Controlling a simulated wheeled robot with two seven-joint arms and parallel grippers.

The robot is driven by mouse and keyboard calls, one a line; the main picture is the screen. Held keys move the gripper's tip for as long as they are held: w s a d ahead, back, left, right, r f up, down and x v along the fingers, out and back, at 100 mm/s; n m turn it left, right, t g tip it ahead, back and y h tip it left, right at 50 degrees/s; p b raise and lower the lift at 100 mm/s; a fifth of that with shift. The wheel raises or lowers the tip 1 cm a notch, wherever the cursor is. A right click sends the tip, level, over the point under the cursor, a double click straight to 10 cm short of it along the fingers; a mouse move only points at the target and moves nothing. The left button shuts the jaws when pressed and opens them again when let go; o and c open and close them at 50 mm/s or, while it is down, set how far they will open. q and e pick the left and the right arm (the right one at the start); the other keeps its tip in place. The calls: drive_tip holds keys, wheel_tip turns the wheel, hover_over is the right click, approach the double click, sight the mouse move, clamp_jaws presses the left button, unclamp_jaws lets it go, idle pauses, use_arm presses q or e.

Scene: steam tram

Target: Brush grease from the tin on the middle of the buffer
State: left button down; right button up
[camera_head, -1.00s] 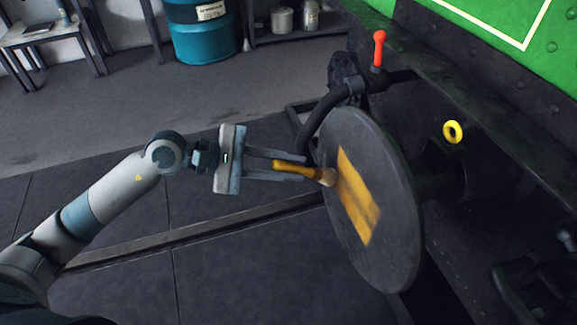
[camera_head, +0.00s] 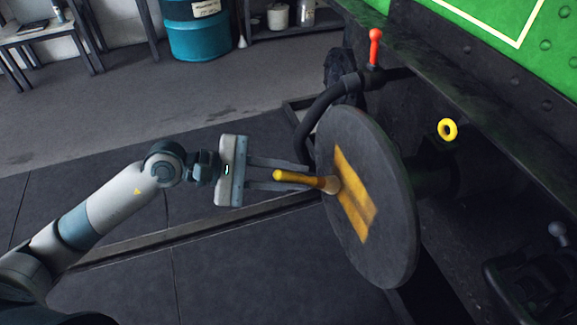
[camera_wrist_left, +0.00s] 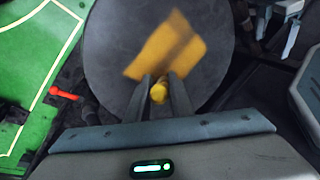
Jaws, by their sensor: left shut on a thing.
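The buffer (camera_head: 392,205) is a large dark round disc on the front of the tram. A yellow-brown patch of grease (camera_head: 354,205) runs across the middle of its face; it also shows in the left wrist view (camera_wrist_left: 172,52). My left gripper (camera_head: 312,175) is shut on a brush (camera_head: 295,177) with a yellow handle, whose end shows in the left wrist view (camera_wrist_left: 158,93). The pale bristles (camera_head: 331,185) are at the buffer face, at the patch's left edge, and look to be touching it. The grease tin is not identifiable. My right gripper is not in view.
A black hose (camera_head: 318,122) and a red-handled tap (camera_head: 375,47) are just behind the buffer. A yellow ring (camera_head: 447,129) is to its right. A blue drum (camera_head: 200,35), a shelf with cans and a small table (camera_head: 38,35) stand at the back. The floor left of the buffer is clear.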

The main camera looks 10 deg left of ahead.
use_arm(q)
drive_tip(key=shift+s+d, duration=0.1)
idle(0.3)
drive_tip(key=s+d, duration=0.1)
drive_tip(key=s+p, duration=0.1)
drive_tip(key=shift+s+d, duration=0.35)
drive_tip(key=shift+s, duration=0.05)
drive_tip(key=shift+s+d+p, duration=0.25)
drive_tip(key=shift+s+d, duration=0.25)
drive_tip(key=shift+s, duration=0.2)
drive_tip(key=shift+s+d+p, duration=0.25)
drive_tip(key=shift+s+d, duration=0.25)
drive_tip(key=shift+s, duration=0.15)
